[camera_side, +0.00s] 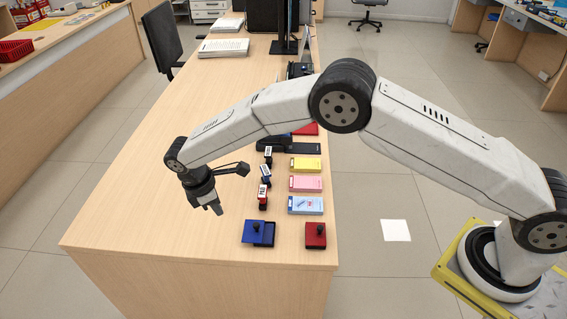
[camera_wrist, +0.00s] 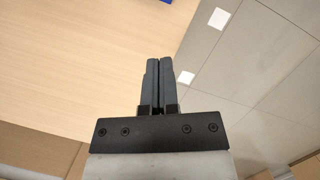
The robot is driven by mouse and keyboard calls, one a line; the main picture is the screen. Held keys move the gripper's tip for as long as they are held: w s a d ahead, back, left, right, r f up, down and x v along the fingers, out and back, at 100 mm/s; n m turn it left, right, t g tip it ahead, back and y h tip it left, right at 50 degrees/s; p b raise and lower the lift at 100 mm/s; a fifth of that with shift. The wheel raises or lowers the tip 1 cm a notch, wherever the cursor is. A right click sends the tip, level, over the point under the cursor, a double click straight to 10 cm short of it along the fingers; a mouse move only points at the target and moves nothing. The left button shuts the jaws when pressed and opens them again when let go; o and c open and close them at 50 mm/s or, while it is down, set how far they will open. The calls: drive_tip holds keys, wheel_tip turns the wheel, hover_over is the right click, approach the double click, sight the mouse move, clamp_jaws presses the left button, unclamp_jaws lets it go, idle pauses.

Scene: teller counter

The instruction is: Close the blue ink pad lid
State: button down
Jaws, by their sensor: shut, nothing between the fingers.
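The blue ink pad (camera_side: 267,236) lies near the front edge of the wooden counter. Its lid (camera_side: 253,232), with a dark knob, sits offset to the left, so part of the dark pad shows at the right. In the wrist view only a small blue corner (camera_wrist: 166,1) shows at the top edge; I cannot tell which part it is. My gripper (camera_side: 217,208) hangs above the counter, to the left of and behind the ink pad, apart from it. Its fingers are together and empty in the wrist view (camera_wrist: 160,62).
A red ink pad (camera_side: 316,235) with a knob stands to the right. Behind are stamps (camera_side: 263,196) in a row and blue, pink and yellow pads of slips (camera_side: 305,205). The counter's left side (camera_side: 150,215) is clear. The counter's right edge drops to the floor.

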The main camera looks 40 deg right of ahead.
drive_tip(key=shift+f, duration=0.15)
approach(251, 233)
drive_tip(key=a+f, duration=0.1)
drive_tip(key=f, duration=0.2)
drive_tip(key=w+a+f, duration=0.1)
drive_tip(key=f, duration=0.1)
drive_tip(key=shift+a, duration=0.3)
drive_tip(key=shift+s+d+f, duration=0.1)
drive_tip(key=shift+s+d, duration=0.1)
drive_tip(key=shift+d, duration=0.45)
drive_tip(key=shift+s+d, duration=0.25)
drive_tip(key=shift+d, duration=0.4)
drive_tip(key=shift+s+d+f, duration=0.1)
drive_tip(key=shift+s+d, duration=0.1)
drive_tip(key=shift+d, duration=0.4)
drive_tip(key=shift+s+d, duration=1.4)
